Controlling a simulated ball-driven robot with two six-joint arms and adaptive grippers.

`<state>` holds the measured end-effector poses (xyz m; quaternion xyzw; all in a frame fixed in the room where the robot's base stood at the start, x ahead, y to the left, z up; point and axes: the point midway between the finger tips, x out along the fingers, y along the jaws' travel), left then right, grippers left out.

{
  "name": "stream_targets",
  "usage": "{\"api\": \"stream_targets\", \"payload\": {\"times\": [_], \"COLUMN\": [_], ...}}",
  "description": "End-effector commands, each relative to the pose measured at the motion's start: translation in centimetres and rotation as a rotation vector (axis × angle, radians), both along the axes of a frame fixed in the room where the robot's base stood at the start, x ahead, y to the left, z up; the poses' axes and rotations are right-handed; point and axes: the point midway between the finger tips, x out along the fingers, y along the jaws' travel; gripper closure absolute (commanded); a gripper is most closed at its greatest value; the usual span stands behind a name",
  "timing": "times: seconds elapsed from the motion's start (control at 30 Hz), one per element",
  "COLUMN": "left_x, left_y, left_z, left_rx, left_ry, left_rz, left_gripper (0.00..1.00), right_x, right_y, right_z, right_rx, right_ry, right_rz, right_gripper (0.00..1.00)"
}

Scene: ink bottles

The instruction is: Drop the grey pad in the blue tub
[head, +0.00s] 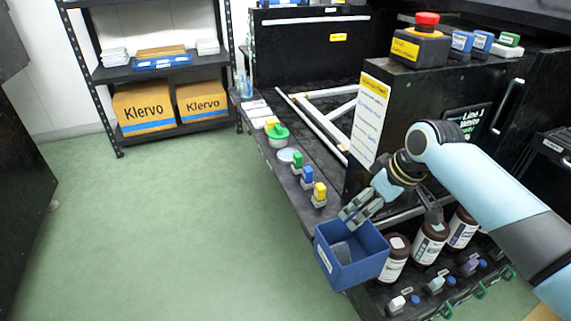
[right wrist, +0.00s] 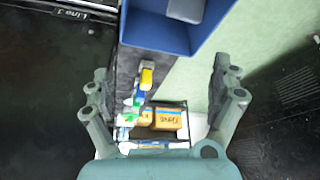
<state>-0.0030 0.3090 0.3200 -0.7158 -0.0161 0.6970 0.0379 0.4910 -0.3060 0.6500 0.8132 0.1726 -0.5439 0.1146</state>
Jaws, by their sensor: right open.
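The blue tub (head: 375,262) stands at the front edge of the dark bench, left of the brown bottles. The grey pad (head: 342,251) lies inside it, against the tub's floor or wall. In the right wrist view the blue tub (right wrist: 150,33) is at the top, with the grey pad (right wrist: 187,8) partly cut off by the frame. My right gripper (head: 354,211) is above the tub's back rim, fingers apart and empty. Its spread fingers also show in the right wrist view (right wrist: 163,92). My left gripper is not in view.
Brown bottles (head: 430,243) stand right of the tub. Small ink bottles with yellow (head: 319,194), blue (head: 307,176) and green caps line the bench edge behind it. A dark cabinet (head: 400,110) rises behind. Green floor at left is clear.

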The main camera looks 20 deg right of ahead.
Motion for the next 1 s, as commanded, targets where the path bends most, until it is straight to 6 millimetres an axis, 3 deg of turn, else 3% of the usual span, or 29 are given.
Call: {"api": "stream_targets", "payload": {"times": [0.3, 0.5, 0.87, 0.97, 1.0], "left_x": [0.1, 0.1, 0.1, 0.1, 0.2], "left_y": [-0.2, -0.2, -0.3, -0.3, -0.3], "left_z": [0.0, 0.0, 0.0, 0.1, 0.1], "left_rx": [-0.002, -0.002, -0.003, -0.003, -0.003], "left_ry": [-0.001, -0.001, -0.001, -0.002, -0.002], "left_rz": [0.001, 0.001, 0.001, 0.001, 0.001], "left_gripper": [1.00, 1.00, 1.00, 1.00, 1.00], "right_x": [-2.4, -3.5, -4.0, -5.4, -6.4], "right_y": [-1.2, -1.6, -1.7, -0.9, -0.6], "right_z": [6.4, 9.2, 9.8, 8.4, 7.0], "right_rx": [-0.006, -0.004, -0.001, 0.017, 0.031], "right_ry": [-0.003, -0.002, 0.004, 0.038, 0.073], "right_rz": [0.004, 0.003, 0.001, 0.000, -0.009], "right_gripper": [0.06, 0.06, 0.06, 0.06, 0.06]}}
